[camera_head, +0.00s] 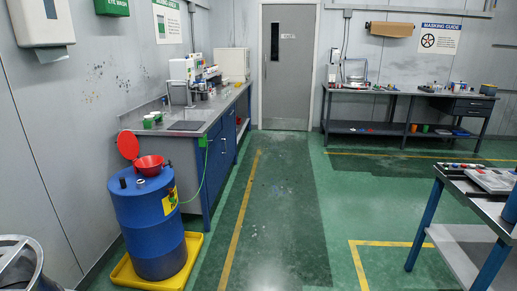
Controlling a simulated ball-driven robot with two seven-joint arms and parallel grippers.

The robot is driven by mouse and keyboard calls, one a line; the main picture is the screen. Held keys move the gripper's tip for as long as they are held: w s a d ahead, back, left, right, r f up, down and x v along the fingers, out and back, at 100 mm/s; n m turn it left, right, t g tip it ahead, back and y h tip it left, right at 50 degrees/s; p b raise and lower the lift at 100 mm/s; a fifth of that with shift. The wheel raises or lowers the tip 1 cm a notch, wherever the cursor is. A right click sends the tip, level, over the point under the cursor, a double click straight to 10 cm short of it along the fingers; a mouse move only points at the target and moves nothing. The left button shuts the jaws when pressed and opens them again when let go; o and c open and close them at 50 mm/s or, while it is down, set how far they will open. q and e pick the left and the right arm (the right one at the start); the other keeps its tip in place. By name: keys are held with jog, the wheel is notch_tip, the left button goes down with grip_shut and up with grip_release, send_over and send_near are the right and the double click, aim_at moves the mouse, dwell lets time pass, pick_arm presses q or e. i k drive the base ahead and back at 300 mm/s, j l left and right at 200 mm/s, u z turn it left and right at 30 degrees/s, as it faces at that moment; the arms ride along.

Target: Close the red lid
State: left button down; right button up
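The red lid (128,145) stands open, tilted up at the back left of a red funnel (149,165). The funnel sits on top of a blue drum (152,220), which carries a yellow label on its side. The drum stands in a yellow spill tray (128,273) on the floor, at the left of the head view. Neither of my grippers shows in this view.
A blue-sided counter (208,157) with a sink stands right behind the drum along the left wall. A workbench (362,90) is at the back right, a blue-legged table (452,186) at the right. The green floor (310,210) between is clear.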

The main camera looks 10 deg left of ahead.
aim_at(128, 146)
jog(key=i+u, duration=0.2)
jog(key=i, duration=0.3)
jog(key=i+u, duration=0.2)
jog(key=i, duration=0.3)
jog(key=i+l+u, duration=0.2)
jog(key=i, duration=0.25)
jog(key=i+u, duration=0.2)
jog(key=i, duration=0.3)
jog(key=i+j, duration=0.2)
jog(key=i, duration=0.15)
jog(key=i+j+u, duration=0.1)
jog(key=i+j, duration=0.15)
jog(key=i, duration=0.15)
jog(key=i+j, duration=0.15)
jog(key=i, duration=0.2)
